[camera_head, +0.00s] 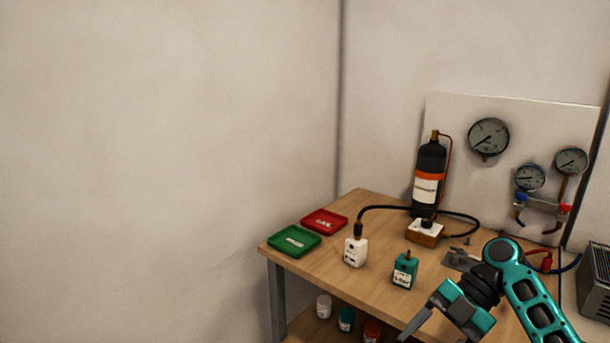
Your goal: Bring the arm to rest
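My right arm (527,295), teal and black, comes in from the lower right and bends at an elbow-like joint over the front right of the wooden workbench (335,258). Its gripper (412,328) points down and left at the bottom edge of the picture, in front of the bench. One grey finger shows, and the rest is cut off or hidden, so its opening cannot be told. I see nothing held in it. My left gripper is not in view.
A green tray (294,241), red tray (324,221), white bottle (355,252) and teal bottle (404,272) stand on the bench. A black cylinder (430,175) and gauge panel (455,125) stand behind. Small jars (346,319) sit on the lower shelf.

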